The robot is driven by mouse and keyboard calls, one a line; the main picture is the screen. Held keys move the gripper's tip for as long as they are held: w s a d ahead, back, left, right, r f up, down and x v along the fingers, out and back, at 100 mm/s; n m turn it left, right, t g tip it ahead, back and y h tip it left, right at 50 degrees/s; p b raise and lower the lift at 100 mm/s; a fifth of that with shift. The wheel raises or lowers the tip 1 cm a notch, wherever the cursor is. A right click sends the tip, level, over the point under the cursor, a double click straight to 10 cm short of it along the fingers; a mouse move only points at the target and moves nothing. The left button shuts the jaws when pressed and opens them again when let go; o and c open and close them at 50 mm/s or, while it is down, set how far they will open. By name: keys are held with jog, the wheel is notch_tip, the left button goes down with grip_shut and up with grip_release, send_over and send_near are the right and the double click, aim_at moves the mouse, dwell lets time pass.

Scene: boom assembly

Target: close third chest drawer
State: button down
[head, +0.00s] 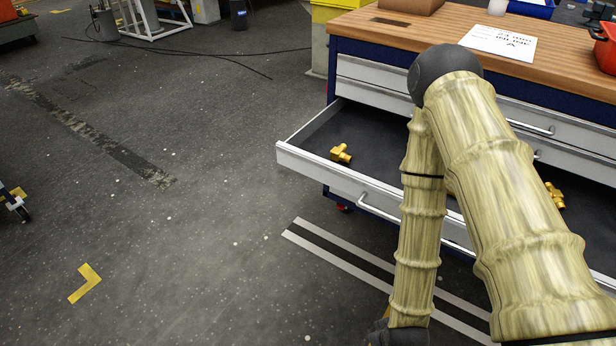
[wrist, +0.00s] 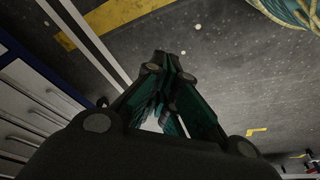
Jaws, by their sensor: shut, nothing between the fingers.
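The blue workbench chest (head: 333,95) stands at the upper right of the head view, with white drawer fronts and a wooden top. Its third drawer (head: 318,168) from the top is pulled out, with a dark floor and a silver handle. Brass fittings (head: 341,153) lie in it. My arm crosses in front and hides the middle of the drawer. My gripper (wrist: 168,72) is shut and empty in the wrist view; its fingers are out of the head view. White drawer fronts (wrist: 30,115) show left of it in the wrist view, apart from the fingers.
The dark floor (head: 190,250) left of the chest is clear, with painted lines and a yellow corner mark (head: 85,283). A paper sheet (head: 499,42) and a red bin (head: 606,50) are on the wooden top. A yellow box (head: 326,25) stands behind the chest.

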jog(key=w+a+r+n+t+y+b, duration=0.1)
jog(key=w+a+r+n+t+b, duration=0.25)
jog(key=w, duration=0.45)
jog(key=w+a+r+n+t+b, duration=0.25)
jog(key=w+a+n, duration=0.2)
jog(key=w, duration=0.35)
jog(key=n+t+y+b, duration=0.2)
jog(key=n+t+b, duration=0.4)
jog(key=n+t, duration=0.25)
send_near(305, 164)
jog(key=s+a, duration=0.1)
jog(key=s, duration=0.8)
jog(key=shift+w+d+b+x, duration=0.1)
jog(key=shift+d+b+x, duration=0.4)
jog(key=shift+x, duration=1.65)
jog(key=shift+w+d+b+x, duration=0.1)
jog(key=shift+d+b+x, duration=0.35)
jog(key=shift+x, duration=1.7)
jog(key=shift+w+d+b+x, duration=0.1)
jog(key=shift+d+b+x, duration=0.4)
jog(key=shift+x, duration=1.65)
jog(key=shift+w+r, duration=0.1)
